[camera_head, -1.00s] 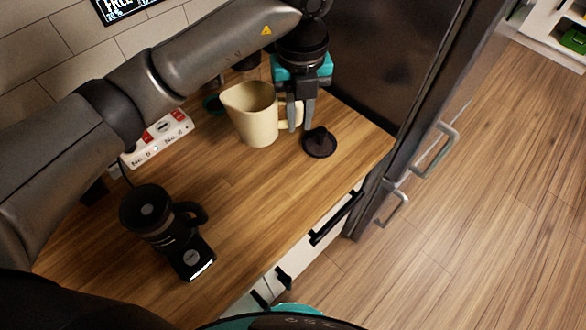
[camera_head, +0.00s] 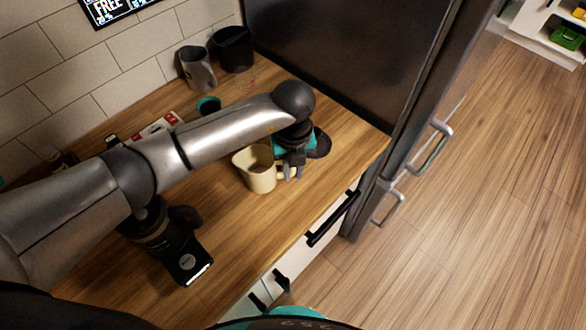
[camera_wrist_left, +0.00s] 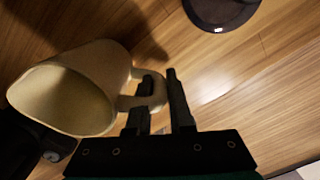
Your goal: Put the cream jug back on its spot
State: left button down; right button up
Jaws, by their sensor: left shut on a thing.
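The cream jug (camera_head: 256,178) is over the front part of the wooden counter (camera_head: 228,228), with its mouth facing up. My left gripper (camera_head: 291,172) is at the jug's right side, shut on its handle. In the left wrist view the jug (camera_wrist_left: 88,80) lies to the left, and its handle sits between the fingers of my left gripper (camera_wrist_left: 159,76). A shadow falls on the wood beside it; I cannot tell for sure whether its base touches the counter. No marked spot for the jug can be made out. My right gripper is not in view.
A dark round object (camera_head: 321,145) lies just behind the gripper. A black device with a handle (camera_head: 160,232) stands at the front left, partly under my arm. A steel pitcher (camera_head: 197,68) and a black container (camera_head: 235,49) stand at the back. The counter's front edge is close.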

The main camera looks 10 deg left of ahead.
pick_arm(q)
jog(key=shift+f, duration=0.15)
jog(key=c, duration=0.8)
grip_release()
notch_tip(320, 180, up, 12)
jog(key=shift+r+p, duration=0.2)
jog(key=shift+p, duration=0.1)
